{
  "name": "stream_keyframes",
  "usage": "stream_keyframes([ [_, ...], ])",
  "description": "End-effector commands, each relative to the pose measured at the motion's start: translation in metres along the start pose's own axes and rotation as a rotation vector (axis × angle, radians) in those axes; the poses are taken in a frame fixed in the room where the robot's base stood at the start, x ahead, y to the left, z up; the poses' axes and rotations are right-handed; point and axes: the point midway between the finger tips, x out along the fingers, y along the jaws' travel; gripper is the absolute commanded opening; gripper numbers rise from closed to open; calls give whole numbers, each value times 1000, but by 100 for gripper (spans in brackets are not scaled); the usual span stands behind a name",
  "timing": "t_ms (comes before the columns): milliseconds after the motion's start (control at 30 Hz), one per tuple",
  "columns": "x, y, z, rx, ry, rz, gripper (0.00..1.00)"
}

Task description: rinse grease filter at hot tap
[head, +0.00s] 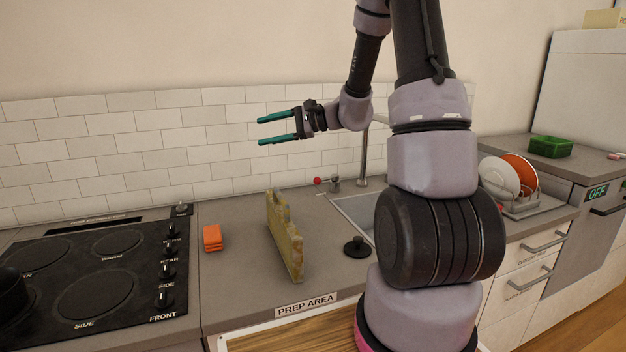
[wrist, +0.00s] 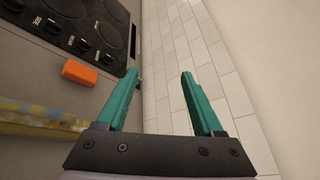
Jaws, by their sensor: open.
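A yellowish, stained upright panel, which looks like the grease filter (head: 284,234), stands on edge on the counter marked PREP AREA. Part of it shows at the left edge of the wrist view (wrist: 40,117). The tap (head: 364,152) rises behind the sink (head: 352,208), with a red-tipped lever (head: 318,181) beside it. My arm hides much of the sink. My gripper (head: 260,130) is open and empty, in the air above and behind the panel, facing left along the tiled wall. Its two teal fingers also show apart in the wrist view (wrist: 160,85).
An orange block (head: 212,238) lies between the panel and the black hob (head: 100,270). A black stopper-like knob (head: 357,247) sits right of the panel. A dish rack with plates (head: 520,200) and a green tray (head: 550,146) stand at the right.

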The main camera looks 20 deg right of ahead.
Motion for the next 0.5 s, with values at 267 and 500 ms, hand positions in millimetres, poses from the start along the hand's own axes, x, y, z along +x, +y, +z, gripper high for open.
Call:
stream_keyframes([
  [267, -19, 0, -171, 236, 139, -448, 69],
  [500, -68, 50, -300, 350, 370, -754, 69],
])
